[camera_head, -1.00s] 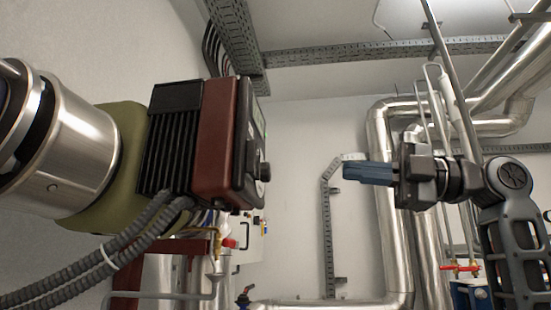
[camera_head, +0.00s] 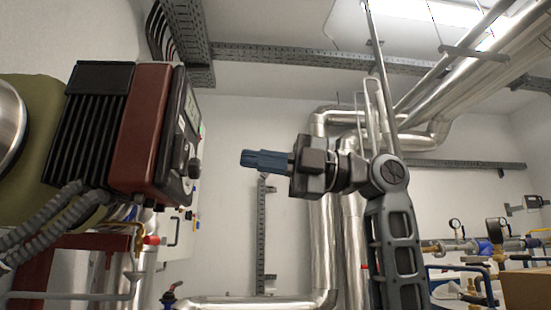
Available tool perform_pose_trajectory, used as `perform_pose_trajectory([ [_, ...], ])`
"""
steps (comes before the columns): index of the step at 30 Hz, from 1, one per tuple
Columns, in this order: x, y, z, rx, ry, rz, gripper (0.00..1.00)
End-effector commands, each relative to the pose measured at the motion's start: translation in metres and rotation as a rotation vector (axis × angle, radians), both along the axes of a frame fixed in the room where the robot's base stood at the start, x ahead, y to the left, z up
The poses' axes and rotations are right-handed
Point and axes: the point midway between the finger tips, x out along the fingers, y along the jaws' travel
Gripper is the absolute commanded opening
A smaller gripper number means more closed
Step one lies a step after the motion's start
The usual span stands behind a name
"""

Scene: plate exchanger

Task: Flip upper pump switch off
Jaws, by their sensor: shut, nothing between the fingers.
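The upper pump (camera_head: 140,128) is at the left, with a black ribbed housing, a dark red body and a dark front panel seen edge-on. A black knob (camera_head: 195,168) sticks out to the right from the panel and looks like its switch. Its setting cannot be read from this angle. My gripper (camera_head: 246,159) is right of the pump, with its blue-grey fingers pointing left toward the panel. The fingers are shut and empty. They appear apart from the knob, with a visible gap of wall between them.
Grey corrugated hoses (camera_head: 52,222) run below the pump. Silver pipes (camera_head: 322,240) stand behind my arm. A white wall cabinet (camera_head: 180,232) is behind the pump. Valves, gauges (camera_head: 455,224) and a brown box (camera_head: 527,289) are at the lower right.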

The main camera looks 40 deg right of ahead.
Motion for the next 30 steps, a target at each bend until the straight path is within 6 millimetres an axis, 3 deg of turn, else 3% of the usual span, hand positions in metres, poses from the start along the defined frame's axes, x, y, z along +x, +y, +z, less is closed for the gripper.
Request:
perform_pose_trajectory([
  [6, 0.025, 0.035, 0.007, 0.0, 0.001, 0.002, 0.0],
  [12, 0.042, 0.058, 0.01, 0.001, 0.001, 0.001, 0.0],
  [30, 0.05, 0.069, 0.01, 0.0, 0.0, 0.0, 0.0],
])
